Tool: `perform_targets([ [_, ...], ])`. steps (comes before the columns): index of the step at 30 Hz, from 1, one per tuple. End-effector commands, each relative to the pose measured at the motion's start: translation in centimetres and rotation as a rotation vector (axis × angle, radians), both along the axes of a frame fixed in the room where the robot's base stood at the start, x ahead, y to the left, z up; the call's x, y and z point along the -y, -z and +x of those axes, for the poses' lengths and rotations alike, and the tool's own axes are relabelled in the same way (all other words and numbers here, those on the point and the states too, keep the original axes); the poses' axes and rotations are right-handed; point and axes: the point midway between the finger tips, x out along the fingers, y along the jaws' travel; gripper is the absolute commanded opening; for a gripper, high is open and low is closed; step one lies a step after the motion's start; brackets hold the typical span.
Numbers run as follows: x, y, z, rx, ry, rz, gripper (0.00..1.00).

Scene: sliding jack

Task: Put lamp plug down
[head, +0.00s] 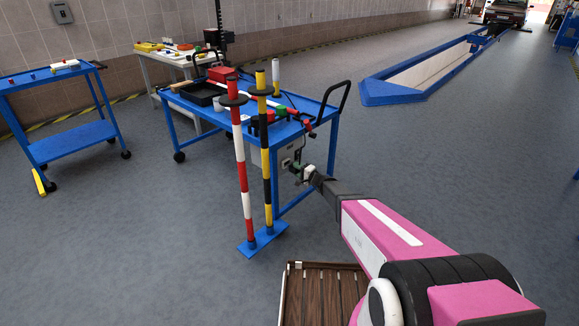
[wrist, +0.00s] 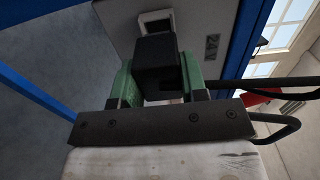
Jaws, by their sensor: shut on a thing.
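My gripper (wrist: 158,84) has green fingers that are shut on a black block, the lamp plug (wrist: 156,58), in the wrist view. The plug is just in front of a grey box (wrist: 105,22) marked 24V. A dark, light-framed socket opening (wrist: 155,22) shows behind the plug. I cannot tell whether the plug touches it. In the head view my gripper (head: 302,171) is at the near right side of the blue trolley, beside the grey box (head: 288,156). The plug is too small to make out there.
The blue trolley (head: 333,116) carries tools and a red box (head: 223,73). A red-white post (head: 240,165) and a yellow-black post (head: 266,170) stand left of my arm. A wooden slatted crate (head: 320,292) is below. A black cable (wrist: 275,83) runs right. Open floor lies right.

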Motion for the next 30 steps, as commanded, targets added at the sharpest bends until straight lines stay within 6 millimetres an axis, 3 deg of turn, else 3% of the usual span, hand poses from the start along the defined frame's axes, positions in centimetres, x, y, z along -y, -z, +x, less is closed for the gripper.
perform_targets([
  [17,0.9,-0.6,-0.5,0.001,0.001,0.001,0.08],
  [20,1.5,-2.2,-0.1,0.003,0.008,0.0,0.08],
  [23,2.8,-5.1,0.6,0.004,0.027,0.001,0.08],
  [30,7.5,-13.7,2.1,0.005,0.142,0.001,0.08],
])
